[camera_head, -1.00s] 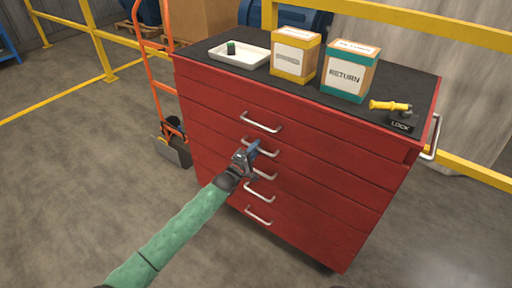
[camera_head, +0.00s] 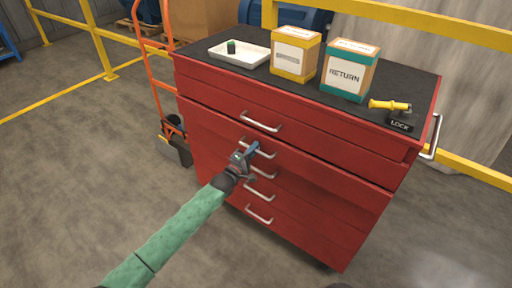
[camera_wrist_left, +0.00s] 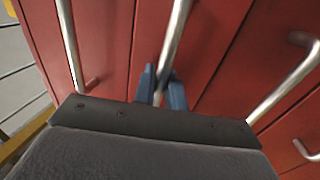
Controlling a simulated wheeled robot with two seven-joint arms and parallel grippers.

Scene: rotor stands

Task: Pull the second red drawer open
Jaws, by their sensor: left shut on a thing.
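The red cabinet (camera_head: 300,215) has several drawers, each with a silver bar handle. The second drawer (camera_head: 325,178) from the top stands partly out, its front ahead of the drawers above and below. My left gripper (camera_head: 253,149) is shut on that drawer's handle (camera_head: 268,154), partly hiding it. In the left wrist view the blue fingertips (camera_wrist_left: 160,88) sit on either side of the handle bar (camera_wrist_left: 174,45). The top drawer's handle (camera_head: 260,122) is free just above. My right gripper is not in view.
On the black cabinet top stand a white tray (camera_head: 252,60) with a small green thing, a yellow-banded box (camera_head: 294,55), a teal RETURN box (camera_head: 348,72) and a yellow-handled lock piece (camera_head: 390,105). An orange hand truck (camera_head: 155,75) stands left. The floor in front is open.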

